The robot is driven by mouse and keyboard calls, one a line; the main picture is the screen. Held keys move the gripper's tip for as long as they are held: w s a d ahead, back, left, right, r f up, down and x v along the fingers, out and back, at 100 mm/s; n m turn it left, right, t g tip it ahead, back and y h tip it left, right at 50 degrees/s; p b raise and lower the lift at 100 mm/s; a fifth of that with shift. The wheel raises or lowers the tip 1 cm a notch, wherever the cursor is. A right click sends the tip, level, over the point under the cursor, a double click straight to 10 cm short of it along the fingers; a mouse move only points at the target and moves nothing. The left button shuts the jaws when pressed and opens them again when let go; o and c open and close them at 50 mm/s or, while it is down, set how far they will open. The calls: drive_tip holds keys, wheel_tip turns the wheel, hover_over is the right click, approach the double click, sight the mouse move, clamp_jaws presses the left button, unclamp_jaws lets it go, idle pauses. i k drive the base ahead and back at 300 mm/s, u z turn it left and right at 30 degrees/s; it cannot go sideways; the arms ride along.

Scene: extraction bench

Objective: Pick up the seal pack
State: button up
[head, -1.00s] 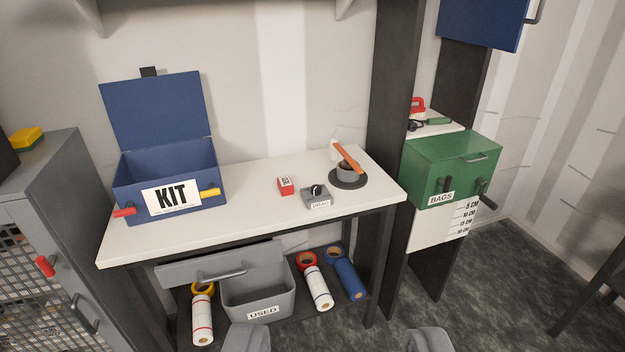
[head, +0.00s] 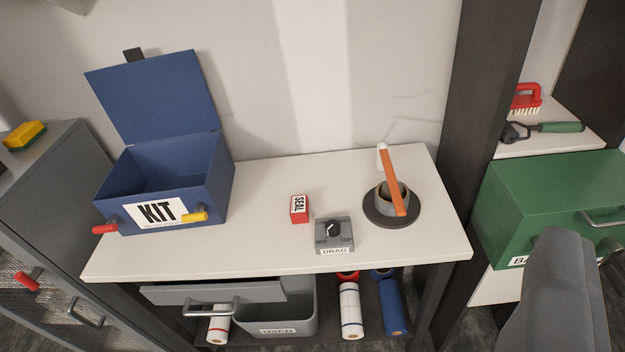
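The seal pack (head: 299,209) is a small red box with a white label reading SEAL. It stands on the white bench top, right of the open blue KIT box and just left of the grey DRAG dial block. Nothing holds it and it is in full view. A grey part of my gripper (head: 562,295) shows large at the lower right, in front of the green cabinet and well apart from the seal pack. Its other side is not in view, so its opening cannot be told.
The blue KIT box (head: 205,193) has its lid up. The DRAG block (head: 334,235) and a round holder (head: 375,222) with an orange-handled tool stand to the right. A grey open drawer (head: 303,315) is below. The bench front is clear around the seal pack.

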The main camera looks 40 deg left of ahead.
sight(299, 205)
drive_tip(key=u, duration=0.45)
drive_tip(key=i, duration=1.05)
drive_tip(key=u, duration=0.7)
